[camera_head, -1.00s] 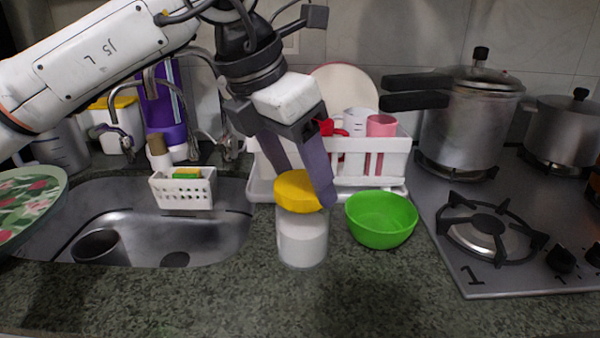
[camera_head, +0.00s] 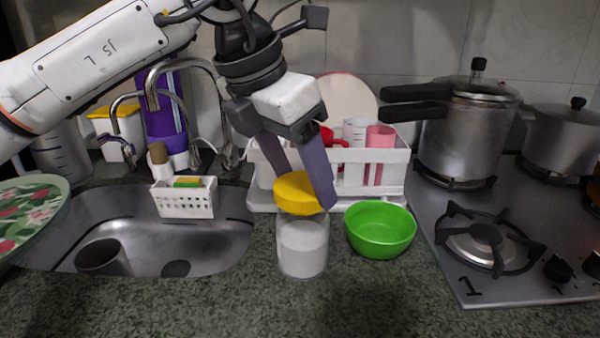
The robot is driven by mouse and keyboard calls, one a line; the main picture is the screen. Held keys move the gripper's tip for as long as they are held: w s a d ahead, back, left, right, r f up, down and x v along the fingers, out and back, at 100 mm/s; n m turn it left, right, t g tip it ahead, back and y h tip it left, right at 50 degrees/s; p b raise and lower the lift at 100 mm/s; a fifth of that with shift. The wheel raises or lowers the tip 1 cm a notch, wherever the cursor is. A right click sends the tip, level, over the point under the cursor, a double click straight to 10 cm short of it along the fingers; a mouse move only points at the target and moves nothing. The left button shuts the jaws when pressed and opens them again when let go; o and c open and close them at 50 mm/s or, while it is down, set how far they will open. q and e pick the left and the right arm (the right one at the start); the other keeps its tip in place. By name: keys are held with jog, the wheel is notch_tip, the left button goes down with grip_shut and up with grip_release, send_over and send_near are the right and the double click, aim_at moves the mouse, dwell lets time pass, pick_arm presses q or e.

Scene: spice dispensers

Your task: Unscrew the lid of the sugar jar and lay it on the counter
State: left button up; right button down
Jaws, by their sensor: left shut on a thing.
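The sugar jar (camera_head: 302,248) is a clear jar with white contents, standing upright on the counter (camera_head: 345,300) in the middle of the head view. My left gripper (camera_head: 299,197) comes down from above and is shut on the yellow lid (camera_head: 294,190), one finger on each side. The lid is over the jar's mouth and looks slightly raised from the rim; any gap is too small to tell clearly. My right gripper is not in view.
A green bowl (camera_head: 381,230) stands close to the right of the jar. A white dish rack (camera_head: 353,200) is behind it. The sink (camera_head: 215,240) is at left, the stove (camera_head: 470,285) at right. The front counter is clear.

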aim_at(300, 186)
pick_arm(q)
jog(key=shift+r, duration=0.1)
jog(key=shift+r+p, duration=1)
jog(key=shift+r, duration=0.25)
jog(key=shift+r+p, duration=0.55)
jog(key=shift+r, duration=0.1)
jog(key=shift+s, duration=0.1)
